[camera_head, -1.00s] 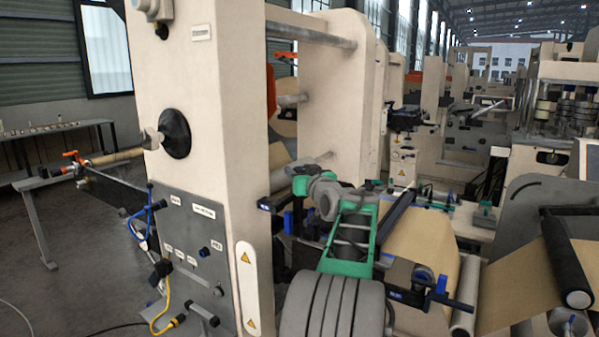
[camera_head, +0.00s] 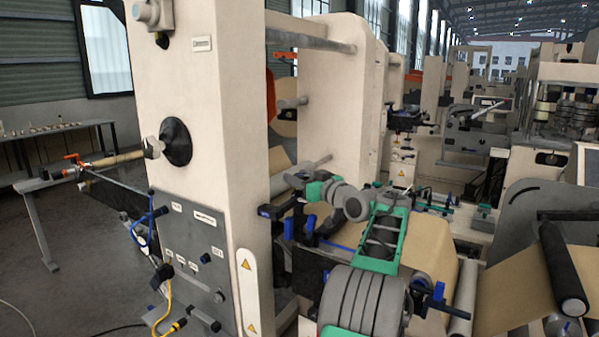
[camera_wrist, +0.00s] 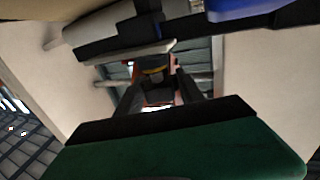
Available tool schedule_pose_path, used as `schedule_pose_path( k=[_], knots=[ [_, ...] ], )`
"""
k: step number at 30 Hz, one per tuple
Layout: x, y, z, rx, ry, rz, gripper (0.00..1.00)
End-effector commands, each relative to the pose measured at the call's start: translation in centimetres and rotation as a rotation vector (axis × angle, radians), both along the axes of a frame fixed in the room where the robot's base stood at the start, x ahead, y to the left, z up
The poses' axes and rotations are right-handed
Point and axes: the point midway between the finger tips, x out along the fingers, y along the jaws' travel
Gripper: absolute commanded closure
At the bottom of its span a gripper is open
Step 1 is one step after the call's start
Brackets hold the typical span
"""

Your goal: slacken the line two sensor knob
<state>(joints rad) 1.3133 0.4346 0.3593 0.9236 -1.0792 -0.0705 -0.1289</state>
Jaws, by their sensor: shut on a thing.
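In the wrist view my gripper (camera_wrist: 158,108) has its two dark fingers reaching forward from its green body, closed about a small dark knob-like piece (camera_wrist: 155,78) with a yellowish band. I cannot read which line it belongs to. A dark and pale bar with a blue end piece (camera_wrist: 240,8) crosses the top of that view. In the head view my arm reaches left to the sensor bars beside the tall cream frame; the fingers are hidden there. A blue knob (camera_head: 310,230) shows on a bar just below my wrist, and another blue knob (camera_head: 438,298) is farther right.
The cream machine frame (camera_head: 215,150) stands close left of my arm, with a side panel (camera_head: 190,245) carrying cables. The kraft web (camera_head: 430,240) and a pale roller (camera_head: 465,292) lie to the right. Another dark roller (camera_head: 562,268) stands farther right.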

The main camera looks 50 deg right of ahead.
Motion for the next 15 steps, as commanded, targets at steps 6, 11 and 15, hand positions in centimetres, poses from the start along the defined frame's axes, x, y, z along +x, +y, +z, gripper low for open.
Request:
schedule_pose_path(
  k=[6,11,15],
  knots=[
    [-0.04,0.06,0.2,0.001,0.002,0.095,0.96],
    [-0.06,0.18,-0.13,0.0,0.002,0.108,0.96],
    [-0.05,0.2,-0.21,0.001,0.002,0.108,0.96]
  ],
)
